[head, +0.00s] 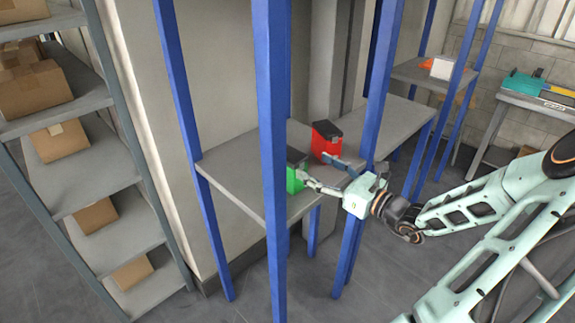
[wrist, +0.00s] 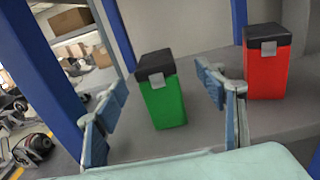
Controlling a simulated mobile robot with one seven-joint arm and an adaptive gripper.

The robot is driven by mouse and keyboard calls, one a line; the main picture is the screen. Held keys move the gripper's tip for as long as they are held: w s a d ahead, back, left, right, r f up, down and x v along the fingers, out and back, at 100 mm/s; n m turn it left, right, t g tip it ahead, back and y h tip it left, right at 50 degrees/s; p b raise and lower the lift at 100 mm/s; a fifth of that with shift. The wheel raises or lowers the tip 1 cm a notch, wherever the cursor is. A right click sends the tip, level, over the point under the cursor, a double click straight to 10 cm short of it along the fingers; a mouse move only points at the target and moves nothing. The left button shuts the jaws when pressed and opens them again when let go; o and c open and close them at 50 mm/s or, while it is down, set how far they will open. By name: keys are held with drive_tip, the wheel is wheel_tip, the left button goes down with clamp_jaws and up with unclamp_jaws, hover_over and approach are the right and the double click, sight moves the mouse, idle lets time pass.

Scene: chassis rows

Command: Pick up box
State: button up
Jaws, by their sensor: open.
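A green box (wrist: 163,103) with a black lid and a grey latch stands on a grey shelf (wrist: 200,135). In the head view the green box (head: 294,180) is partly hidden behind a blue post. A red box (wrist: 266,72) with a black lid stands to its right on the same shelf, and it also shows in the head view (head: 325,145). My gripper (head: 322,174) is open and reaches in over the shelf. In the wrist view the green box lies between the two blue-padded fingers (wrist: 160,118), beyond the tips, with no contact visible.
Blue upright posts (head: 273,130) frame the shelf, one close in front of the green box. A grey rack (head: 70,175) with cardboard boxes (head: 36,88) stands at the left. Farther shelves and a bench (head: 535,98) stand at the back right.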

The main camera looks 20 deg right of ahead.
sight(288, 153)
drive_tip(key=x, duration=1)
drive_tip(key=shift+s+a+r+p, duration=0.1)
drive_tip(key=shift+s+a+p, duration=0.05)
drive_tip(key=shift+a+p, duration=0.2)
clamp_jaws()
